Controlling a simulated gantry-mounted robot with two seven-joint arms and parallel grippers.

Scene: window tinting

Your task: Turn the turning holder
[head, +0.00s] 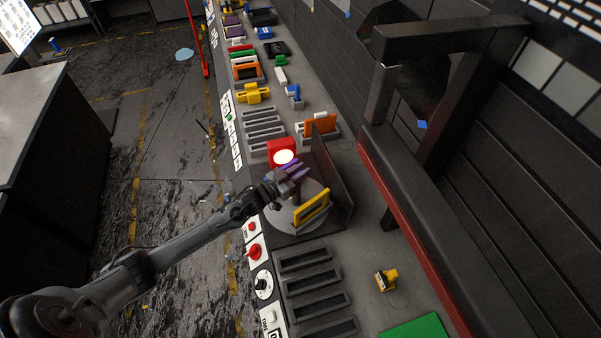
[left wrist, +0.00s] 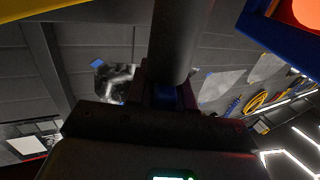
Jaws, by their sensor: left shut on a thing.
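The turning holder (head: 284,220) is a round grey disc on the bench, with a yellow frame (head: 312,211) standing upright on its near side. A dark upright panel (head: 333,172) stands across its right side. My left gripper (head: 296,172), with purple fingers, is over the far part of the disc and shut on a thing. The head view is too small to show the grip itself. In the left wrist view a dark round bar (left wrist: 172,40) runs up from between the fingers. My right gripper is in neither view.
A red box with a white round face (head: 281,150) stands just beyond the disc. An orange frame (head: 320,125) is behind the panel. Slotted racks (head: 312,290) and a yellow block (head: 386,279) lie nearer. A dark metal frame (head: 440,45) rises at right.

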